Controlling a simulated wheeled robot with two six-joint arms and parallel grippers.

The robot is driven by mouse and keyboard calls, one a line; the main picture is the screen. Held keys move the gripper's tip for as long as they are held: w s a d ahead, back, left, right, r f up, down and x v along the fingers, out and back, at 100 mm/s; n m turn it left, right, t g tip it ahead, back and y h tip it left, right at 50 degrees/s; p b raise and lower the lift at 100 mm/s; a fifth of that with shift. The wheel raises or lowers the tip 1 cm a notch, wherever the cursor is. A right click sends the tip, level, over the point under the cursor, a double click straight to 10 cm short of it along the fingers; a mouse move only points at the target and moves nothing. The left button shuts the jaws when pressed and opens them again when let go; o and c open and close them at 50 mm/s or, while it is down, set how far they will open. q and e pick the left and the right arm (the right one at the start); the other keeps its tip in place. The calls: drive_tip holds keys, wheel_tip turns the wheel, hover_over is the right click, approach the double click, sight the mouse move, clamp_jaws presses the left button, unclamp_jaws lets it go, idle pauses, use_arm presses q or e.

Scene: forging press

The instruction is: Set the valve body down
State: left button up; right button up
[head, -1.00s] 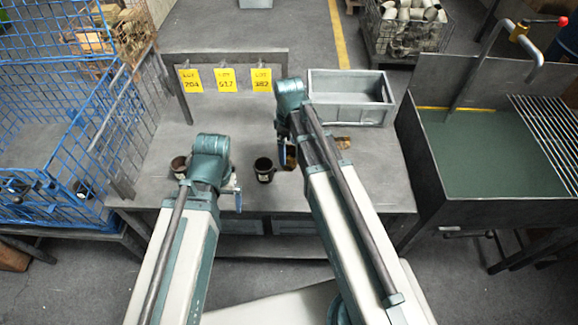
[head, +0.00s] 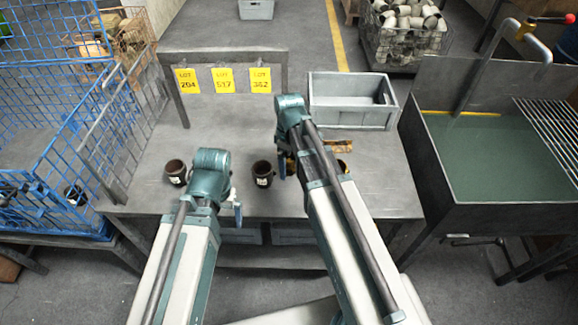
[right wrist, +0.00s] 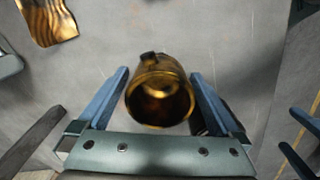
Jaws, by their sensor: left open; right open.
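A brass-coloured hollow cylinder, which looks like the valve body (right wrist: 160,92), stands between the fingers of my right gripper (right wrist: 160,95) in the right wrist view. The blue fingers are spread, with a gap visible on its left side; the right side is closer and contact is unclear. In the head view my right gripper (head: 284,166) is low over the grey table (head: 370,180), and the arm hides most of the brass piece. My left gripper (head: 235,208) is open near the table's front edge, mostly hidden by its own wrist.
Dark cups stand on the table, one at left (head: 175,173) and one between the arms (head: 263,175). A brown patterned piece (head: 338,146) lies before the grey bin (head: 352,116). Yellow lot cards (head: 224,81) hang behind. A blue cage (head: 50,150) is left, a green-floored tank (head: 490,155) right.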

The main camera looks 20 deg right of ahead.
clamp_jaws()
idle(0.3)
